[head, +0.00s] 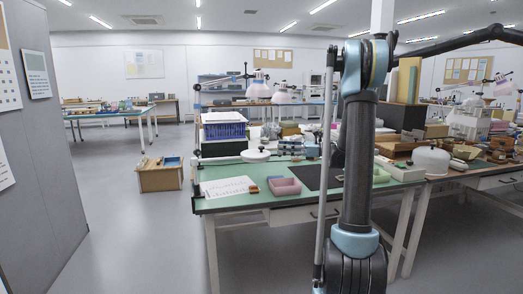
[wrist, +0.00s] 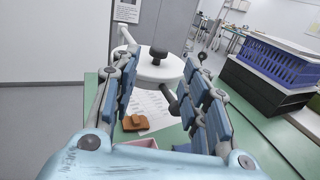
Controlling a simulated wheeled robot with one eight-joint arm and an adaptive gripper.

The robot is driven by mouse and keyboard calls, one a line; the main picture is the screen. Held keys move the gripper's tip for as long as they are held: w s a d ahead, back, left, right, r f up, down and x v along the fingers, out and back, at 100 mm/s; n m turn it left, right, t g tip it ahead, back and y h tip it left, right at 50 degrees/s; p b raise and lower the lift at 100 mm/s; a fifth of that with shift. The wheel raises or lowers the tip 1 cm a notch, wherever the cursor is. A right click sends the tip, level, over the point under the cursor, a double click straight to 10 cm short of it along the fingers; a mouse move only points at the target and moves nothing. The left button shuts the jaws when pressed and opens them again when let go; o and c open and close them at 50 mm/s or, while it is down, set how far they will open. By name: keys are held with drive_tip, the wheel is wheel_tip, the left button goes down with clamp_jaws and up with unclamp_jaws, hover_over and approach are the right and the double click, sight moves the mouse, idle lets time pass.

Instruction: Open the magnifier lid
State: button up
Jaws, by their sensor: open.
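The magnifier's round white lid (wrist: 168,68) is in the upper middle of the wrist view, with a dark knob (wrist: 158,52) on top. It looks closed and flat. In the head view a white disc, apparently the same lid (head: 255,155), is over the back left of the green table. My gripper (wrist: 162,78) is open, its two blue-padded fingers on either side of the lid in the picture. Nothing is between the fingers. The gap to the lid is hard to judge. My gripper cannot be made out in the head view.
The green table (head: 235,200) holds a printed sheet (head: 228,187), a pink tray (head: 285,187) and a dark mat (head: 318,176). A brown block (wrist: 135,123) lies near the sheet. A blue crate (wrist: 280,62) stands right of the lid. Open floor (head: 135,235) lies left of the table.

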sight(261, 147)
drive_tip(key=a, duration=0.7)
drive_tip(key=w+a, duration=0.1)
drive_tip(key=a, duration=0.2)
drive_tip(key=shift+w+a, duration=0.1)
drive_tip(key=shift+a, duration=0.05)
clamp_jaws()
